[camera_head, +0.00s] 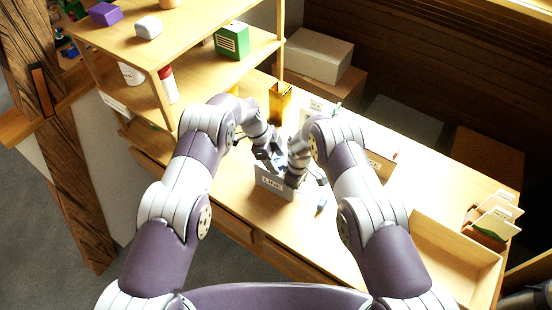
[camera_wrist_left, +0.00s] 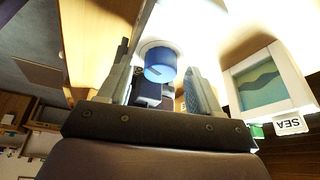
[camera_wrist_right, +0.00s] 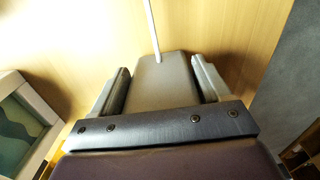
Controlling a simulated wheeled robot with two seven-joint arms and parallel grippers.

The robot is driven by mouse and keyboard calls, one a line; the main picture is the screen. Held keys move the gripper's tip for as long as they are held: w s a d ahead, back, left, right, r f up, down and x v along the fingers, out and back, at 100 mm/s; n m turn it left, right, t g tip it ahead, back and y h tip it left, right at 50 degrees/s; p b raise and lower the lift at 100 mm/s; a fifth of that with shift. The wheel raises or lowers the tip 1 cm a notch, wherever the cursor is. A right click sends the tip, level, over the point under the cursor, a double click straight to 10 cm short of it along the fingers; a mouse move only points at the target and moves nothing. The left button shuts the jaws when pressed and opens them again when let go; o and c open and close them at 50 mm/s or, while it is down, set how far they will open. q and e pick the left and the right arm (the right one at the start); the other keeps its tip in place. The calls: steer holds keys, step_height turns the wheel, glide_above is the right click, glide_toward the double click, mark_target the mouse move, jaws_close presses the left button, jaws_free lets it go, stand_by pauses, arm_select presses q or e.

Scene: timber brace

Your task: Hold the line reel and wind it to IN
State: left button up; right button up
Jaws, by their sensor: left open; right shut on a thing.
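The line reel (camera_head: 272,185), a grey box with a LINE label, stands on the bench in the head view. My right gripper (camera_wrist_right: 161,80) is shut on its grey body (camera_wrist_right: 160,92), one finger on each side; a thin pale rod or line runs from the body. My left gripper (camera_head: 266,160) is at the reel's top in the head view. In the left wrist view its fingers (camera_wrist_left: 160,85) are open on either side of a blue round knob (camera_wrist_left: 160,65), with visible gaps. The reel's IN marking cannot be seen.
A small blue item (camera_head: 321,205) lies right of the reel. An amber holder (camera_head: 280,102) stands behind. A shelf unit (camera_head: 185,55) is at left, and an open tray (camera_head: 450,255) at right. A framed sea picture (camera_wrist_left: 268,80) is nearby. Bare bench lies in front right.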

arm_select(q)
steer(key=shift+f, duration=0.1)
steer(key=shift+c, duration=0.3)
steer(key=c, duration=1)
steer(key=m+g, duration=0.1)
steer(key=m, duration=0.3)
steer(key=shift+w+m+g+y, duration=0.15)
steer(key=shift+m+g+y, duration=0.25)
steer(key=o, duration=1.1)
steer(key=shift+c, duration=0.2)
steer(key=v, duration=1.2)
steer(key=shift+d, duration=0.1)
